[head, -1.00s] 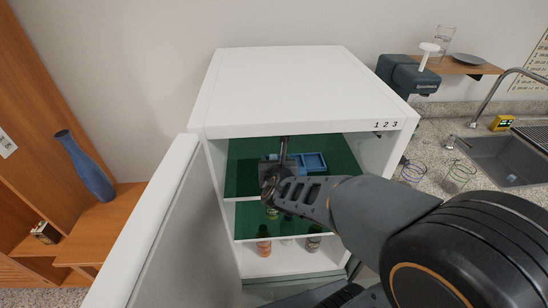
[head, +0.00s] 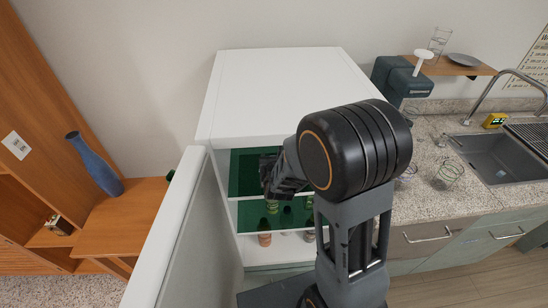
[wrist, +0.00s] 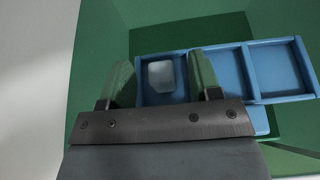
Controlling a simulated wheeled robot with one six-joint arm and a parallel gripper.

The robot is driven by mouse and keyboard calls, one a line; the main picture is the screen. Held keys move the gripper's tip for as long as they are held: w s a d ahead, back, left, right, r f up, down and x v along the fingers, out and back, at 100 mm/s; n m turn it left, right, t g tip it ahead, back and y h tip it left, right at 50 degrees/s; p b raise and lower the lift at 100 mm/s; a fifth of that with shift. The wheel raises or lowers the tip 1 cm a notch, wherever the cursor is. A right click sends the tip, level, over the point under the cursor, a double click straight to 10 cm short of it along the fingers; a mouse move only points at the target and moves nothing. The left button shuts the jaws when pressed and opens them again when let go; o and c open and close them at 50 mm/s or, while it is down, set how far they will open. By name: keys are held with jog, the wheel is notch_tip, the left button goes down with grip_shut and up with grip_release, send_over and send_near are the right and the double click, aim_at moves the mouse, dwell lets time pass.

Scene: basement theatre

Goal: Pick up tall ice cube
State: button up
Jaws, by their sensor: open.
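A pale, whitish ice cube (wrist: 161,77) sits in the left compartment of a blue ice tray (wrist: 245,72) in the wrist view. My gripper (wrist: 160,66) is open, one finger to each side of the cube, with the cube showing in the gap between them. I cannot tell whether the fingers touch it or how far above it they are. In the head view my gripper (head: 268,168) reaches into the upper green compartment of the white fridge (head: 285,95), and my arm hides the tray there.
The fridge door (head: 185,235) stands open on the left. Bottles (head: 265,232) stand on the lower shelf. A counter with a sink (head: 500,155) and a wire-like cup (head: 447,176) lies to the right. The tray's other visible compartments look empty.

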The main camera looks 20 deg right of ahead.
jog(key=shift+w+f, duration=0.2)
jog(key=shift+w, duration=0.2)
jog(key=shift+d, duration=0.1)
jog(key=c, duration=1)
jog(key=shift+r, duration=0.15)
